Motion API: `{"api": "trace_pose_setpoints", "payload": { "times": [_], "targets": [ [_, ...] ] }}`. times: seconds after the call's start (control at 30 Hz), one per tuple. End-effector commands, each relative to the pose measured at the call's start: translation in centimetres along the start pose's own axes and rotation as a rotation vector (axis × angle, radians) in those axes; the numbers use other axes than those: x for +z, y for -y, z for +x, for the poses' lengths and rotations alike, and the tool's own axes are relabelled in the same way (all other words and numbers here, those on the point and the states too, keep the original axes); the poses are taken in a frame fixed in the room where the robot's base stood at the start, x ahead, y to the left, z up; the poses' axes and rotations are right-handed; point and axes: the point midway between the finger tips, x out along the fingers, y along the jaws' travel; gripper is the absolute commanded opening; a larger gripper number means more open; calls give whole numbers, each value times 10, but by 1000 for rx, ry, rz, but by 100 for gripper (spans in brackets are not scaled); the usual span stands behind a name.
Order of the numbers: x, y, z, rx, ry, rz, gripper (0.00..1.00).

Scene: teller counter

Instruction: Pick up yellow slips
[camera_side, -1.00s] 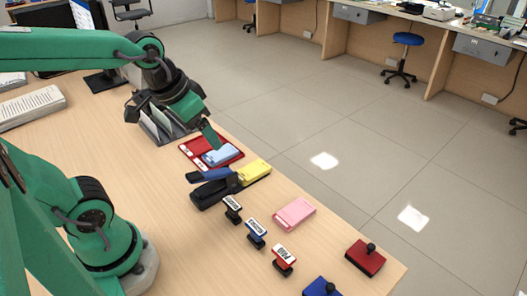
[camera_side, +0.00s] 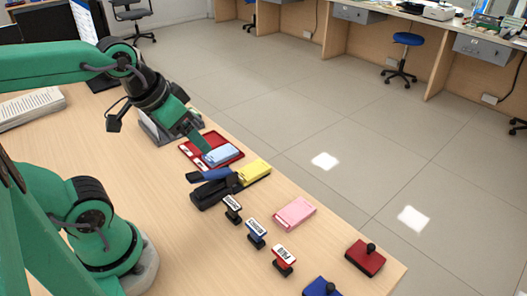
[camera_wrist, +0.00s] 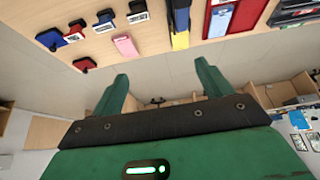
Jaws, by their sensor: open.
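My gripper (camera_side: 198,141) is above the counter, up and left of the yellow slips, near the red tray. In the wrist view my gripper (camera_wrist: 161,68) is open, its two green fingers apart with nothing between them.
The red tray (camera_side: 229,137) holds light blue slips (camera_side: 219,154). Pink slips (camera_side: 295,213) lie to the right. Several stamps and a red ink pad (camera_side: 366,258) line the counter's front. The counter's edge drops to the floor just beyond the yellow slips.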

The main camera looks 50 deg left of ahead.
Motion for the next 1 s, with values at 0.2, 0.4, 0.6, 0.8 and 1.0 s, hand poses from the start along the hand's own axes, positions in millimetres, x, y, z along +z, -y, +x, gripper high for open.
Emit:
{"api": "trace_pose_setpoints", "payload": {
  "times": [0.2, 0.4, 0.6, 0.8, 1.0],
  "targets": [
    [-12, 3, 8, -5, 38, 0, 78],
    [-32, 8, 26, -11, 99, 1, 78],
    [-53, 15, 50, -15, 167, 2, 78],
    [-71, 22, 80, -17, 235, 3, 78],
    [-84, 31, 116, -16, 302, 3, 78]
  ]
}}
